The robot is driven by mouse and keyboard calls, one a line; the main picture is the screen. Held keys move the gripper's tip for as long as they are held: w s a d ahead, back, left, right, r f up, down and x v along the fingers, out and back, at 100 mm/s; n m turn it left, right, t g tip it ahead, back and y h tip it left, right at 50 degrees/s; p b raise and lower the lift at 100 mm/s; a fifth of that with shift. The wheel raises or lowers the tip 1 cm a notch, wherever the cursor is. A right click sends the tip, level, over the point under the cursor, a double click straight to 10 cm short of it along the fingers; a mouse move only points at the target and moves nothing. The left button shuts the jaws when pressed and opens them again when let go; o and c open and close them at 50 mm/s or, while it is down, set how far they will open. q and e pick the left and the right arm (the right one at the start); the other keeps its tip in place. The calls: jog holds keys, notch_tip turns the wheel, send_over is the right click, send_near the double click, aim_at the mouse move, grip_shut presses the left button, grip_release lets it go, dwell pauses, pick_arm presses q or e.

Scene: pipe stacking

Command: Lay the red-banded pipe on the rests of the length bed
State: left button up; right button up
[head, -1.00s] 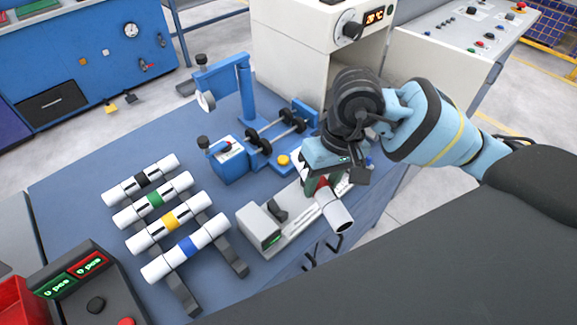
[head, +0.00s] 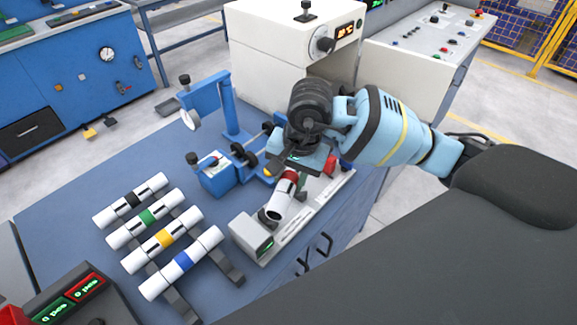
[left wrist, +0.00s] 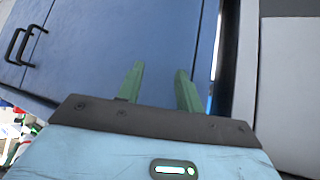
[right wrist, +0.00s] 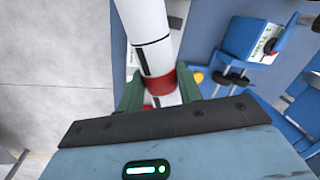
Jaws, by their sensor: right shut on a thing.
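The red-banded white pipe (head: 281,201) is in my right gripper (head: 291,171), which is shut around it at the red band. In the right wrist view the two green fingers (right wrist: 160,88) press the pipe (right wrist: 148,35) from both sides. The pipe is over the length bed (head: 268,250), a long light-grey unit with a display block at its near end. My gripper and the pipe hide much of the bed, so I cannot tell whether the pipe touches the rests. My left gripper (left wrist: 160,86) is open and empty before blue cabinet fronts, outside the head view.
Pipes with black (head: 132,199), green (head: 146,216), yellow (head: 165,238) and blue (head: 183,261) bands lie on a dark rack to the left. A blue fixture (head: 215,178) stands behind the bed, and a white oven-like box (head: 270,50) stands farther back.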

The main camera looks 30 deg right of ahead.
jog(key=w+m, duration=0.2)
jog(key=m, duration=0.1)
jog(key=shift+d+r+t, duration=0.1)
jog(key=shift+d+t, duration=0.1)
jog(key=shift+t, duration=0.1)
jog(key=shift+w+d+m+h, duration=0.1)
jog(key=shift+w+m+h, duration=0.25)
jog(key=shift+m, duration=0.45)
jog(key=shift+f, duration=0.3)
